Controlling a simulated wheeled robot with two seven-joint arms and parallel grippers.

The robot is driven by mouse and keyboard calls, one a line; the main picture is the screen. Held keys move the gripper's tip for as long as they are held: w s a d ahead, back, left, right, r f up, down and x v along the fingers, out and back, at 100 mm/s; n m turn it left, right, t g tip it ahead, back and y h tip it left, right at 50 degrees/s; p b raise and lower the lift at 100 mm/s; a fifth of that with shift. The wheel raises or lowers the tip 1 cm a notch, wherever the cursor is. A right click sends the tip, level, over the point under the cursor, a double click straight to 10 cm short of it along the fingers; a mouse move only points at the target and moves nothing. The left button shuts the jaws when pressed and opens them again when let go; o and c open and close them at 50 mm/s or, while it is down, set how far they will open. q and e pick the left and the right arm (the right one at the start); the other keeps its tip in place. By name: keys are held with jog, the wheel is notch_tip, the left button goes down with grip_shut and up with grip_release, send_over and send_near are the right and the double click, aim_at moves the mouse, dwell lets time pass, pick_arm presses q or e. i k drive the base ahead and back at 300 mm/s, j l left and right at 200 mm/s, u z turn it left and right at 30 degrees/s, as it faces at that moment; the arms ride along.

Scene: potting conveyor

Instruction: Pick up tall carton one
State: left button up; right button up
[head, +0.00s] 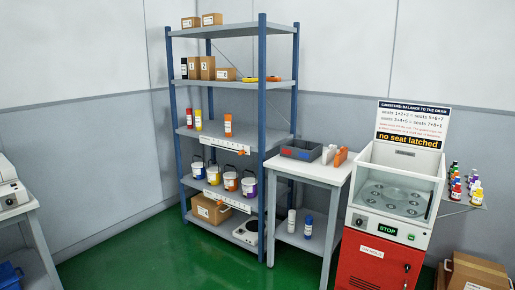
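Two tall brown cartons stand side by side on the second shelf from the top of the blue-posted rack, in the head view. The left tall carton (194,68) and the right tall carton (208,68) each have a white label with a dark figure. The figures are too small for me to tell surely which is one. Both cartons are upright. Neither of my grippers is in view.
The rack shelf (205,82) also holds a dark canister (184,68), a low carton (225,74) and yellow and orange items. Two small cartons sit on the top shelf (240,29). A grey side table (310,170) and a red-fronted machine (375,262) stand right. Green floor lies in front.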

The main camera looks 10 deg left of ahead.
aim_at(194, 69)
jog(key=i+j+u, duration=0.45)
jog(key=i+u, duration=0.2)
jog(key=i, duration=0.15)
jog(key=i+u, duration=0.4)
jog(key=i, duration=2.8)
jog(key=i+z, duration=0.1)
jog(key=i, duration=0.4)
jog(key=i+j+z, duration=0.1)
jog(key=i, duration=0.4)
jog(key=i+j+z, duration=0.15)
jog(key=i, duration=0.35)
